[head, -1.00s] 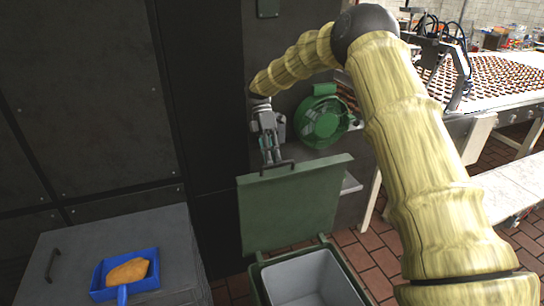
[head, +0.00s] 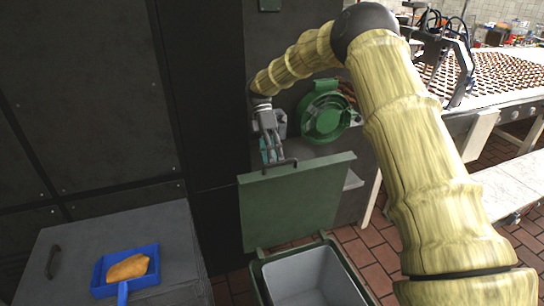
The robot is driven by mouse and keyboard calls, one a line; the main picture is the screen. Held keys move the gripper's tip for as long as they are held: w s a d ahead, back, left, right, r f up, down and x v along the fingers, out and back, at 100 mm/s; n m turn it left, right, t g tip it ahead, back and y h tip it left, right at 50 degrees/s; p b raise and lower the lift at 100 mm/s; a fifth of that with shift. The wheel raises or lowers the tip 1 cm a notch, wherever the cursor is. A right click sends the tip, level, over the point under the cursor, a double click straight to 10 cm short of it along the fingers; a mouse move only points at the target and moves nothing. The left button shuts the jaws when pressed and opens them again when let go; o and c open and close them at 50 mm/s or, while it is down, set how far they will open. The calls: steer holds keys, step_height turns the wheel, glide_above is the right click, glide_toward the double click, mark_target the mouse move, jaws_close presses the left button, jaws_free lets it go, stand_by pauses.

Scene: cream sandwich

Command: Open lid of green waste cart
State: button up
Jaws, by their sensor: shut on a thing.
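The green waste cart (head: 257,272) stands at the bottom middle of the head view, with its grey inside showing. Its green lid (head: 297,205) is raised and stands close to upright behind the cart's opening. A dark handle (head: 272,167) is on the lid's top edge, near its left end. My gripper (head: 272,158) is at this handle, shut on it, and comes down from above. The fingertips are small in the picture and partly merge with the handle.
A blue dustpan (head: 143,284) with an orange-brown piece lies on a grey cabinet (head: 60,236) at left. A round green part (head: 325,113) is on the dark machine behind the lid. A conveyor with rows of small brown items (head: 490,75) is at right.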

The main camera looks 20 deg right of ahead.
steer(key=shift+f, duration=0.25)
steer(key=v, duration=1.2)
steer(key=shift+r, duration=0.3)
